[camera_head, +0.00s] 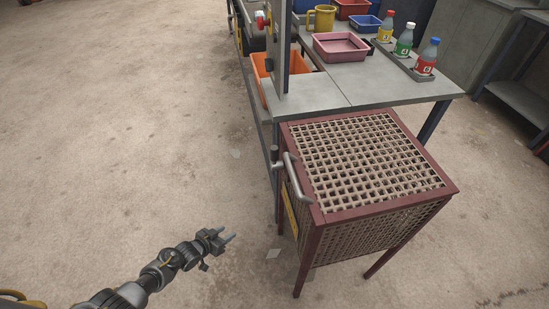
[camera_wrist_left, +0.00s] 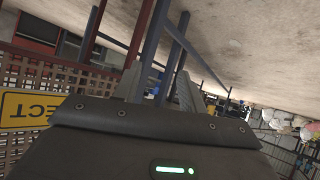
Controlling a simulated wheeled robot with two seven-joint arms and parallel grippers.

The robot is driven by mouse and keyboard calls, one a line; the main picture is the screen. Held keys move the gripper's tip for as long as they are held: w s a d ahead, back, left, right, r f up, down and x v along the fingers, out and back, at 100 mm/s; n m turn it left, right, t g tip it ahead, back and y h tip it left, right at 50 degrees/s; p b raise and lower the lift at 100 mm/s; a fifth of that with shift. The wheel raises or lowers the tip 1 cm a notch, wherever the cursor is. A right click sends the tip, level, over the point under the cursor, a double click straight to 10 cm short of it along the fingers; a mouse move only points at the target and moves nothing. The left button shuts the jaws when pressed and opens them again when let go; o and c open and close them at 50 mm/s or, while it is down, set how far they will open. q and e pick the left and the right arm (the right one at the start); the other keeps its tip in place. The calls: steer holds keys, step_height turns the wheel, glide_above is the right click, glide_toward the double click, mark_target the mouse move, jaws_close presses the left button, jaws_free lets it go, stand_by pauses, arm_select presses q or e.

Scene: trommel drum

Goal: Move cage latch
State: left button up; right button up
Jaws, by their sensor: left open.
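The cage (camera_head: 365,160) has a dark red frame and tan mesh and stands right of centre in the head view. A grey bent handle (camera_head: 289,175) and a short grey upright post (camera_head: 275,158) show at its left side; I cannot tell which of them is the latch. My left gripper (camera_head: 229,238) is open and empty, to the left of the cage and apart from it. In the left wrist view its fingers (camera_wrist_left: 160,92) have nothing between them, and the cage mesh (camera_wrist_left: 60,78) is at the left. The latch cannot be made out there. My right gripper is not in view.
A grey workbench (camera_head: 390,90) stands behind the cage, with a pink tray (camera_head: 340,48), a yellow mug (camera_head: 322,18) and several bottles (camera_head: 403,40). An orange bin (camera_head: 262,75) is at its left. A yellow sign (camera_wrist_left: 28,108) hangs on the cage. The floor at left is clear.

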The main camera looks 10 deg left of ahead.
arm_select(q)
steer(key=w+d+r+m+t+h+b, duration=0.1)
steer(key=w+d+r+m+h+b, duration=0.15)
steer(key=w+r, duration=0.7)
steer(key=m+g+h+b, duration=0.8)
steer(key=m+g+h, duration=0.1)
steer(key=h, duration=0.1)
glide_toward(274, 148)
steer(key=shift+t+y, duration=0.25)
steer(key=shift+t, duration=0.05)
steer(key=d, duration=0.3)
steer(key=w+d, duration=0.1)
steer(key=d, duration=0.6)
steer(key=shift+w+f+p, duration=0.3)
steer(key=shift+w+f, duration=0.1)
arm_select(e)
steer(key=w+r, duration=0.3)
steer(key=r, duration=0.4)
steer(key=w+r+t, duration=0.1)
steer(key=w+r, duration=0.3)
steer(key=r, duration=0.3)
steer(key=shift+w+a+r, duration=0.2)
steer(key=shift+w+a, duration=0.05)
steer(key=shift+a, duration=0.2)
arm_select(q)
jaws_close()
